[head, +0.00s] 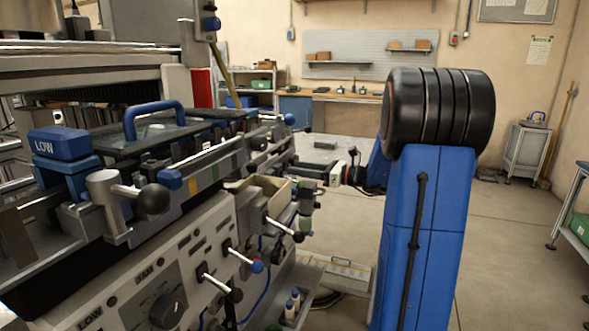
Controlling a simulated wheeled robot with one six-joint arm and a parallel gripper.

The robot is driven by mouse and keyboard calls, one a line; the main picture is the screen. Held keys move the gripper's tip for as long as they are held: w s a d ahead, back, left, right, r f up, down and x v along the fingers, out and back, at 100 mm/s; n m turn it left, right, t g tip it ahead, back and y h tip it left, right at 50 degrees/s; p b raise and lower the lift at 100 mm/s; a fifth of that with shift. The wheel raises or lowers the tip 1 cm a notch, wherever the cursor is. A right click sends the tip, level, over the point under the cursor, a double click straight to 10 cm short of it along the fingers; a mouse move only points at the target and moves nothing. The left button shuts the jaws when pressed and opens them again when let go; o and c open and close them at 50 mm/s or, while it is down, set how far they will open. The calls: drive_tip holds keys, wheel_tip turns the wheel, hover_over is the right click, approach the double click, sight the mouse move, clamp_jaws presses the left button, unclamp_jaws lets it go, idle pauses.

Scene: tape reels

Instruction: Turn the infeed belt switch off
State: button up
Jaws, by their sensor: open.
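The machine's sloping grey front panel (150,260) stands at the left in the head view. It carries several lever switches. One has a blue ball tip (257,266), one below it has a dark ball tip (235,295), and one farther along has a dark tip (298,236). I cannot tell which is the infeed belt switch, as its label is not readable. My blue arm rises at the right and reaches behind itself toward the machine's far end. My gripper (318,178) is small there, beside the machine's side; it is open, and its fingertips are hard to make out.
A dark rotary knob (166,309) sits low on the panel, near a LOW label. A lever with a large black ball (153,199) juts out above the panel. A shallow box (345,275) lies on the floor. Open floor lies at the right, before a workbench (340,98).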

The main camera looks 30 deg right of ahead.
drive_tip(key=shift+x, duration=1.05)
drive_tip(key=c, duration=1.1)
drive_tip(key=shift+o, duration=0.2)
